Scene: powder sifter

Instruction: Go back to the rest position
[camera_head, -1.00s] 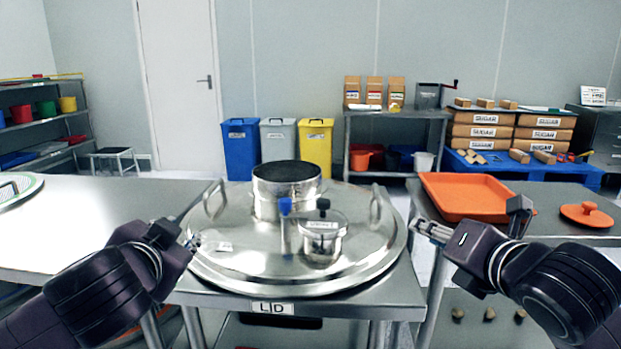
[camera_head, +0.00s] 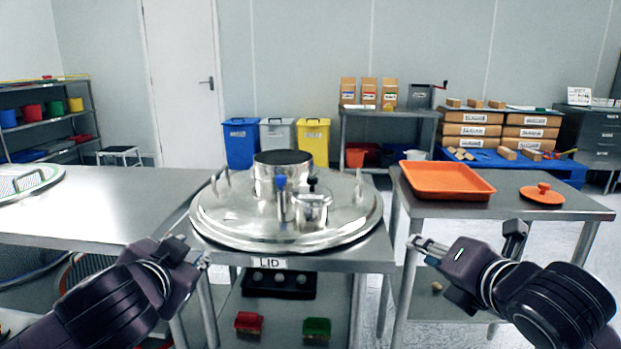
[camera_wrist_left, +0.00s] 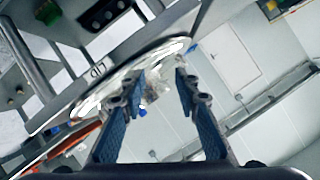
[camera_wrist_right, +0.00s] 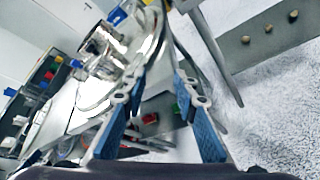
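My left gripper (camera_head: 190,257) hangs empty in front of the lid table's left front corner. Its two fingers are apart in the left wrist view (camera_wrist_left: 154,78). My right gripper (camera_head: 424,247) is empty in front of the table with the orange tray, and its fingers are apart in the right wrist view (camera_wrist_right: 158,80). Neither gripper touches anything. The large round steel lid (camera_head: 245,233) lies flat on the table marked LID, with a steel sieve pot (camera_head: 268,180) and a small lidded steel pot (camera_head: 312,212) on it.
A steel table (camera_head: 90,215) stands at the left. An orange tray (camera_head: 447,180) and an orange lid (camera_head: 542,195) are on the right table. Red (camera_head: 249,322) and green (camera_head: 317,327) items sit on the lower shelf. Bins and sugar boxes are far behind. Floor shows between the tables.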

